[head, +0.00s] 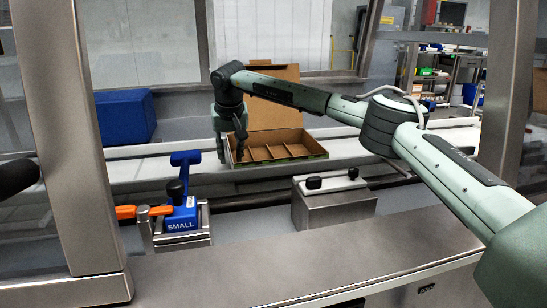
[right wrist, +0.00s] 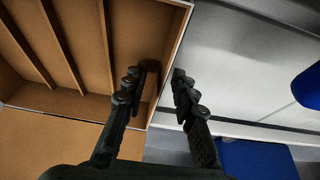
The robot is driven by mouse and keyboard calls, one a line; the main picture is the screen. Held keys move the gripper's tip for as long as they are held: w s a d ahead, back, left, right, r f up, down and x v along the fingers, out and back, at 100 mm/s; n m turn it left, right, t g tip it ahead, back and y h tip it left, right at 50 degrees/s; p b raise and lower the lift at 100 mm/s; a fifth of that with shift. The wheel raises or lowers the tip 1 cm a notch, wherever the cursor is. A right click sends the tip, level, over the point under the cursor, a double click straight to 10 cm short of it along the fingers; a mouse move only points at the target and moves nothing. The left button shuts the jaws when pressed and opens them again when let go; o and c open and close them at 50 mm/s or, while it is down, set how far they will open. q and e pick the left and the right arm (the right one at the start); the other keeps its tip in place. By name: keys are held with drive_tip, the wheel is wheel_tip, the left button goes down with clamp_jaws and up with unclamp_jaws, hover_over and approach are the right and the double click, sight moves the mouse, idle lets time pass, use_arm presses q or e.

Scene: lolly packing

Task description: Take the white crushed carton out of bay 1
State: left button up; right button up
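No white crushed carton is visible in either view. A brown cardboard box (head: 312,155) with thin dividers and a raised lid sits on the pale conveyor; the compartments I can see look empty, and the one at its left end is partly hidden by my gripper. My right gripper (head: 238,152) points down at the box's left end. In the right wrist view my right gripper (right wrist: 158,73) is open, its fingers on either side of the box's end wall (right wrist: 170,72), one over the inside and one over the outside. I cannot tell whether they touch it.
A blue device marked SMALL (head: 181,222) with an orange handle stands front left. A metal block with black knobs (head: 332,202) stands in front of the box. A blue block (head: 125,117) lies behind left. Metal posts (head: 70,140) frame the opening.

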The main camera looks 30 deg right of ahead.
drive_tip(key=shift+c, duration=0.5)
drive_tip(key=c, duration=0.5)
clamp_jaws()
drive_tip(key=shift+r, duration=0.15)
